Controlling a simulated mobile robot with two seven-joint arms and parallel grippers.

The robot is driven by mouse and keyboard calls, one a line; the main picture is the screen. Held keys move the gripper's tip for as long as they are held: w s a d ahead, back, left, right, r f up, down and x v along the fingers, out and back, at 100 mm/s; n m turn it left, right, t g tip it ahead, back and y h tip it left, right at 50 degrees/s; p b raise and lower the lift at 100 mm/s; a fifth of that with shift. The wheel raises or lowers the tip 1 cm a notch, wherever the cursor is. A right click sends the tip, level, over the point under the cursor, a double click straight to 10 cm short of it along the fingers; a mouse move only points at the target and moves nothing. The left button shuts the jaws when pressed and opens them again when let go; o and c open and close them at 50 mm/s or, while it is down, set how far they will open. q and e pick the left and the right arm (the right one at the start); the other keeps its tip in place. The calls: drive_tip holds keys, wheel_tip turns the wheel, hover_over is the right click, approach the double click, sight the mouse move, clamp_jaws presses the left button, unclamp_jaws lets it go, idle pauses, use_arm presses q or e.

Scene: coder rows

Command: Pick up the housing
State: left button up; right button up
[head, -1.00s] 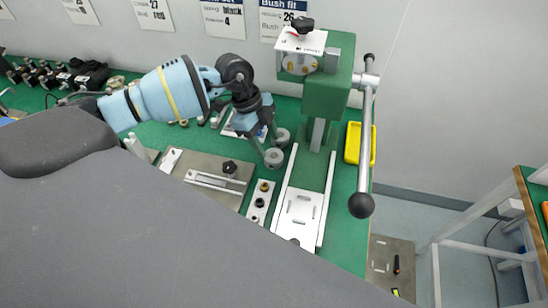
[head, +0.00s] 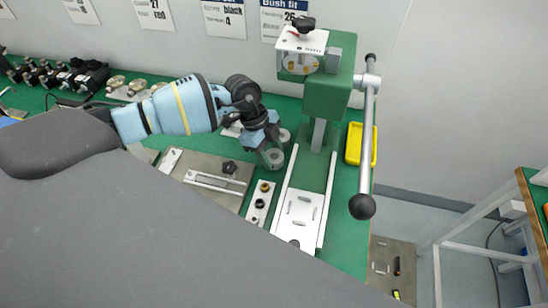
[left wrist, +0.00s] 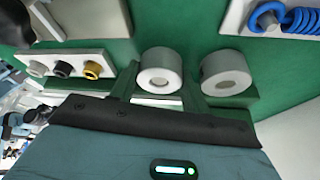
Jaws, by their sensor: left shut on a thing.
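The housing is a short grey cylinder with a round bore (head: 273,158). It stands at the left side of the green press (head: 327,105). In the left wrist view the housing (left wrist: 159,76) sits between the two dark green fingers. My left gripper (head: 268,146) is shut on it, with the fingers at its sides; I cannot tell whether it is clear of the surface. A second, similar grey cylinder (head: 284,135) stands just behind, outside the fingers; it also shows in the left wrist view (left wrist: 225,74). My right gripper is not in view.
A pale strip with several bushes (head: 260,201) lies nearer. A grey plate with a clamp (head: 213,180) is to its left. The press lever (head: 366,140) hangs at the right, by a yellow tray (head: 354,144). Blue coils (left wrist: 295,20) show in the left wrist view.

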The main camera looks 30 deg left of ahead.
sight(272, 155)
use_arm(q)
drive_tip(key=shift+r, duration=0.15)
